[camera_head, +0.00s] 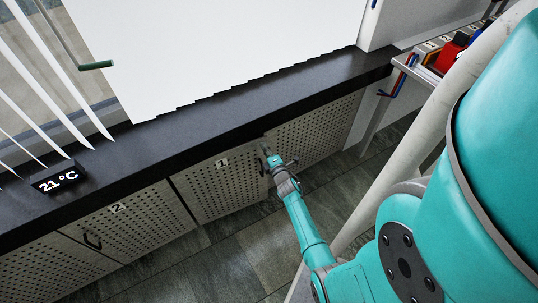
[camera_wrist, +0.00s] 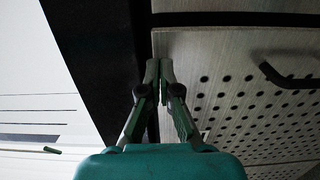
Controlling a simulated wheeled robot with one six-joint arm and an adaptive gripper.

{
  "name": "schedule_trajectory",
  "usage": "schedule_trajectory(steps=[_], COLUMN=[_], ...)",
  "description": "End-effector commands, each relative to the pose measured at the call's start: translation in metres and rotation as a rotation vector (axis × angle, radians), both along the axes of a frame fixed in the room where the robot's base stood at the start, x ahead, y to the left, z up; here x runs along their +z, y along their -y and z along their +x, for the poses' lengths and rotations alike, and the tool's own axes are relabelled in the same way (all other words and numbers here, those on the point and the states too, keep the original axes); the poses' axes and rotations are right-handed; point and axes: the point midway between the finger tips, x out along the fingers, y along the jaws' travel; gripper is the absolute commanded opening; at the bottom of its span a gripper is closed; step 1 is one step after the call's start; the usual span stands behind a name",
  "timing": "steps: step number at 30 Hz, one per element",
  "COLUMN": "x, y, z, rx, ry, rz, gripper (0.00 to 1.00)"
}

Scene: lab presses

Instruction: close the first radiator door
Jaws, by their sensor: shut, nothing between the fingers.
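The first radiator door (camera_head: 222,188) is a grey perforated panel marked "1" under the black sill. It looks nearly in line with its neighbours; I cannot tell whether it is fully flush. In the wrist view, a perforated door (camera_wrist: 235,110) fills the right side, with a dark handle (camera_wrist: 290,80) and a black gap above its edge. My gripper (camera_head: 266,150) is at the right end of the first door, just below the sill. In the wrist view, my gripper (camera_wrist: 159,64) has its fingertips together and empty, at the panel's corner. I cannot tell whether they touch it.
The black sill (camera_head: 215,135) runs above the doors. The second door (camera_head: 125,225), marked "2", is at left, and another perforated panel (camera_head: 318,130) is at right. A 21 °C display (camera_head: 57,179) sits on the sill. The tiled floor (camera_head: 250,255) in front is clear.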

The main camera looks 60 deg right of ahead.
Motion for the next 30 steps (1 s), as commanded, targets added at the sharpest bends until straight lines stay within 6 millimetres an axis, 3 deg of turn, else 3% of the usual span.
schedule_trajectory(steps=[19, 30], x=[0.000, 0.000], y=[0.011, 0.041], z=[0.013, 0.052], rx=[0.000, 0.000], ry=[-0.001, 0.000], rz=[-0.001, 0.000], gripper=[0.00, 0.00])
